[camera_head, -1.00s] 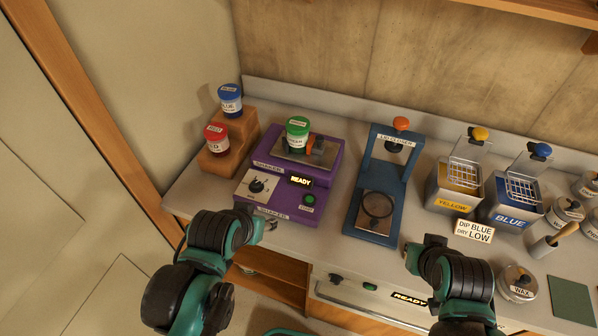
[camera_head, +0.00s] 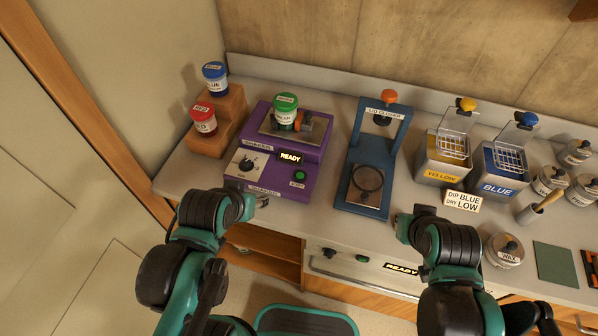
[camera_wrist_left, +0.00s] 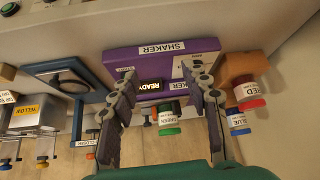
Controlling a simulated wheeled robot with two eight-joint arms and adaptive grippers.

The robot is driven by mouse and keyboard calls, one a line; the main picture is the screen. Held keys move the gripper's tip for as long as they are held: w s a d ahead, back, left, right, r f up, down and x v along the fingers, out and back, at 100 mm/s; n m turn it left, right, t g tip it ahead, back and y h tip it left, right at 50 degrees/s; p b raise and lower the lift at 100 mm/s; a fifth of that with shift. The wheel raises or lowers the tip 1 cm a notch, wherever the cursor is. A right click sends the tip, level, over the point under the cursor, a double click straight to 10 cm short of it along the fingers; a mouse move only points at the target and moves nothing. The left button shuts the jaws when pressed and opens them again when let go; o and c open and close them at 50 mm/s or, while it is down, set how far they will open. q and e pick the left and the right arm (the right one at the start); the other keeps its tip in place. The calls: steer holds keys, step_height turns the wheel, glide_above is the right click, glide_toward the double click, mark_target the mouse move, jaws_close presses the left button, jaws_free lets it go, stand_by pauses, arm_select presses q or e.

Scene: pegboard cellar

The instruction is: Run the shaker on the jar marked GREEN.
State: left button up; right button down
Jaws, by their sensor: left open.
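The jar with the green lid (camera_head: 285,112), its label partly readable as GREEN, stands upright on the plate on top of the purple shaker (camera_head: 262,183), beside an orange clamp knob (camera_head: 305,122). The shaker's front has a dial (camera_head: 246,164), a lit READY display (camera_head: 290,157) and a green start button (camera_head: 299,175). My left gripper (camera_head: 262,201) is at the shaker's front edge, empty. In the left wrist view its open fingers (camera_wrist_left: 158,72) frame the shaker and the green jar (camera_wrist_left: 168,118). My right gripper (camera_head: 398,219) is at the bench's front edge; its fingers are unclear.
Red (camera_head: 203,118) and blue (camera_head: 214,77) jars stand on a wooden step (camera_head: 232,110) left of the shaker. A blue lid closer (camera_head: 369,165) stands right of it. Yellow (camera_head: 443,165) and blue (camera_head: 504,175) dip tanks, a sign (camera_head: 463,201) and a wax tin (camera_head: 504,250) are further right.

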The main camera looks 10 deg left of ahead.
stand_by(0.3)
arm_select(q)
jaws_close()
stand_by(1.1)
